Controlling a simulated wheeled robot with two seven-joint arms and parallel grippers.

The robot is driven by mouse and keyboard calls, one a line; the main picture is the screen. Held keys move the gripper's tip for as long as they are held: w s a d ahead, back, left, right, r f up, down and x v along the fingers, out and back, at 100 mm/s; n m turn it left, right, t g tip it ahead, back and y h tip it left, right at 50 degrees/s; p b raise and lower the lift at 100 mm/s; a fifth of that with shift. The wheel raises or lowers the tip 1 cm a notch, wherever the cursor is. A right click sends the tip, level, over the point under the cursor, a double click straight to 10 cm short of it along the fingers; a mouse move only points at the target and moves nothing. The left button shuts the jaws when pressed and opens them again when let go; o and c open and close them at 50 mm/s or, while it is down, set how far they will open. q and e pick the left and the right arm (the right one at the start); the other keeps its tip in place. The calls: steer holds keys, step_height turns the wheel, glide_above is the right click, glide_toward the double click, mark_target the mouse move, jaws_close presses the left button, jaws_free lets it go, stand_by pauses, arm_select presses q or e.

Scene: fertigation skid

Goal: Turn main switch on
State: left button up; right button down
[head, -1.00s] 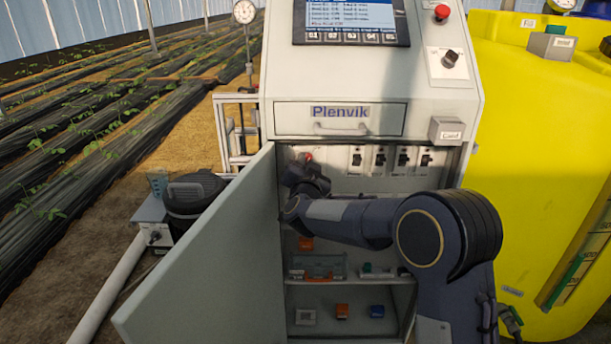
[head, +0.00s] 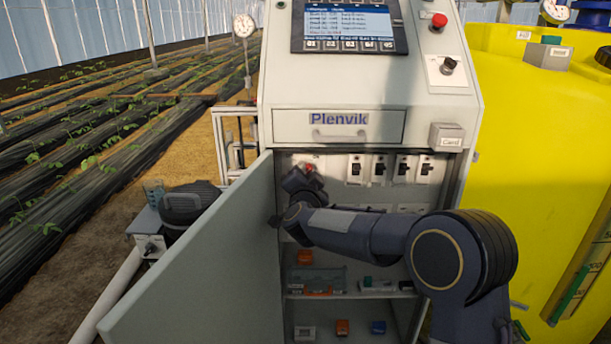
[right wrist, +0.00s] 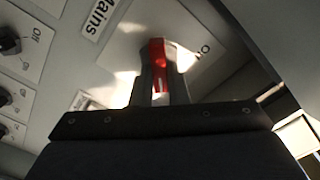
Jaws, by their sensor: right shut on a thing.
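The main switch has a red handle (right wrist: 157,58), seen up close in the right wrist view under a white "Mains" label (right wrist: 99,17). In the head view the red of the switch (head: 309,168) shows at the upper left inside the open cabinet. My right gripper (right wrist: 163,85) is shut on the red handle, with one finger on each side. In the head view this gripper (head: 302,179) hides most of the switch. I cannot tell the switch's position for sure. My left gripper is not in view.
The open cabinet door (head: 205,265) stands left of my right arm. A row of black breakers (head: 380,168) is right of the switch. Shelves below hold small modules (head: 318,281). A yellow tank (head: 540,170) stands close on the right.

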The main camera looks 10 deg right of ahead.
steer(key=c, duration=1.4)
jaws_free()
steer(key=s+a, duration=0.1)
steer(key=s, duration=0.6)
steer(key=shift+s+a, duration=0.25)
steer(key=shift+s, duration=0.1)
